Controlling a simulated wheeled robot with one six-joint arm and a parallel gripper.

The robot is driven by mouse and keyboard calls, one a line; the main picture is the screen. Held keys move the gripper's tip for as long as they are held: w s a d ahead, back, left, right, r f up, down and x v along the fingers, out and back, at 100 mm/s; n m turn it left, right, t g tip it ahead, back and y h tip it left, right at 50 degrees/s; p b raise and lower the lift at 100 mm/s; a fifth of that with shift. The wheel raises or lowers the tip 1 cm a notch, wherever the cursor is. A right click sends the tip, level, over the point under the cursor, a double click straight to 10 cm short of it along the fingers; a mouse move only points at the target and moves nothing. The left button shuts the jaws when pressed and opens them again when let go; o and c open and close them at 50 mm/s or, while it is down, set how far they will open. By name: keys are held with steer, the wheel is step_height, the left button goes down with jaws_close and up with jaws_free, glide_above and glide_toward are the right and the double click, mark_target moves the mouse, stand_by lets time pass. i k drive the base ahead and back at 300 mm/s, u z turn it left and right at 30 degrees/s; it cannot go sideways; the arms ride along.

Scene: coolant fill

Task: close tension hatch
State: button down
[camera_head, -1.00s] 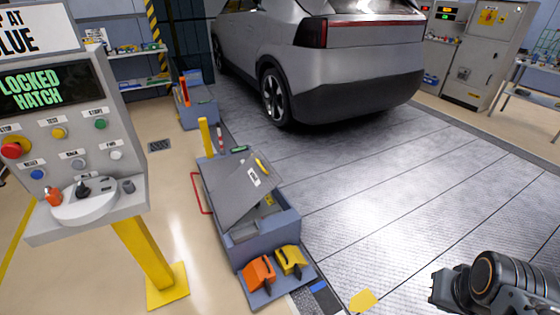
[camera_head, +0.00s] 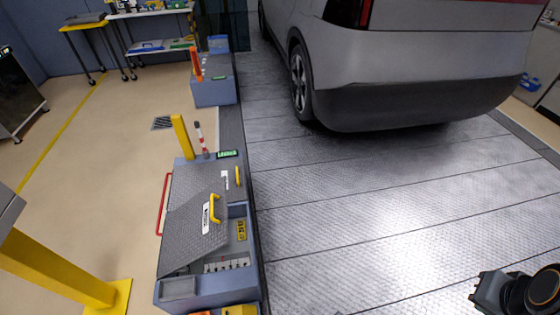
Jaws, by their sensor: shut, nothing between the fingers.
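The tension hatch (camera_head: 190,240) is a grey patterned plate with a yellow handle (camera_head: 214,208), on top of a long blue-grey floor box (camera_head: 258,245). It stands tilted open, and the box interior shows beside and below it with a yellow label (camera_head: 241,230). Behind it a second, flat-looking panel (camera_head: 190,178) carries another yellow handle (camera_head: 237,177). My gripper (camera_head: 477,290) is at the lower right edge, over the metal floor, far from the hatch. It is shut and empty.
A yellow post (camera_head: 181,137) and a red side rail (camera_head: 163,205) stand by the box. A silver car (camera_head: 420,85) stands at the back right. A yellow pedestal (camera_head: 60,268) is at lower left. The metal floor (camera_head: 370,200) between box and gripper is clear.

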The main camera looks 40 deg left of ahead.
mark_target(198, 228)
steer(key=i, duration=1.85)
steer(key=u, duration=4.05)
steer(key=i, duration=1)
